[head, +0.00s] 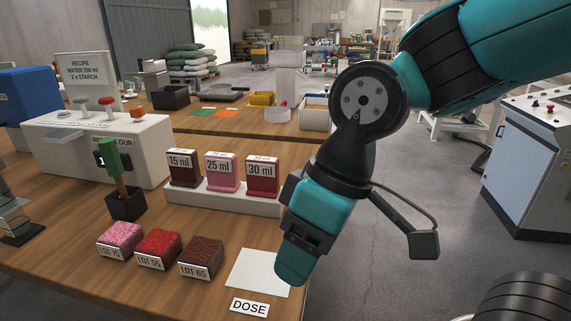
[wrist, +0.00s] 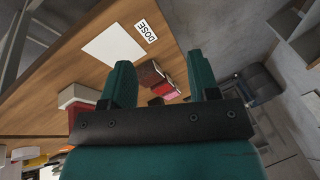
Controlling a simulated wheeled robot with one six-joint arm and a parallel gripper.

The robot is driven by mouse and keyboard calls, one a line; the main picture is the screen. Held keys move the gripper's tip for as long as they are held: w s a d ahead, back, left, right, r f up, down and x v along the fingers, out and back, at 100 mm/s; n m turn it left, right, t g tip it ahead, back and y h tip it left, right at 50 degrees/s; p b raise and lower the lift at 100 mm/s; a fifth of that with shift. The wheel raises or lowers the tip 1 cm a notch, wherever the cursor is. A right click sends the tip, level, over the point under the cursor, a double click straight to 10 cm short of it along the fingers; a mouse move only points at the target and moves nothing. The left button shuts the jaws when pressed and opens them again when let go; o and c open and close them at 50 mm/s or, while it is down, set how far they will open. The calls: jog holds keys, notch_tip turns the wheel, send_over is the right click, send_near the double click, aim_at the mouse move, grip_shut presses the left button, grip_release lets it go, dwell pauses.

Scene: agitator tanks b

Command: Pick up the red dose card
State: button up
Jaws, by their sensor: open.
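My gripper (head: 296,268) points down over the white sheet (head: 258,272), in front and to the right of the rack. In the wrist view my gripper (wrist: 162,80) shows two teal fingers, apart and with nothing held between them. A red piece is partly hidden behind the left finger.
Pink (head: 119,241), red (head: 158,248) and brown (head: 201,256) lot blocks stand left of the sheet. A DOSE label (head: 249,307) lies in front of it. A green-handled tool (head: 110,157) stands in a black holder. A white box with levers (head: 97,145) is behind.

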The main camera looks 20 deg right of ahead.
jog(key=w+d+r+n+t+p, duration=0.1)
jog(key=w+d+r+p, duration=0.1)
jog(key=w+r+p, duration=0.45)
jog(key=w+d+r+n+t+p, duration=0.1)
jog(key=w+d+r+p, duration=0.15)
jog(key=w, duration=0.65)
jog(key=n+p, duration=0.1)
jog(key=p, duration=0.2)
send_near(262, 159)
jog(key=shift+h, duration=0.3)
jog(key=x, duration=0.2)
jog(key=p+x, duration=0.1)
jog(key=x, duration=0.1)
jog(key=a+p+x, duration=0.1)
jog(key=x, duration=0.1)
jog(key=shift+s, duration=0.35)
jog(key=shift+w+d+p+x, duration=0.15)
jog(key=shift+p+x, duration=0.4)
jog(key=shift+x, duration=0.9)
jog(key=shift+w+d+p+x, duration=0.15)
jog(key=shift+p+x, duration=0.4)
jog(key=shift+x, duration=0.9)
jog(key=shift+t, duration=0.3)
jog(key=c, duration=1)
jog(key=shift+r, duration=0.1)
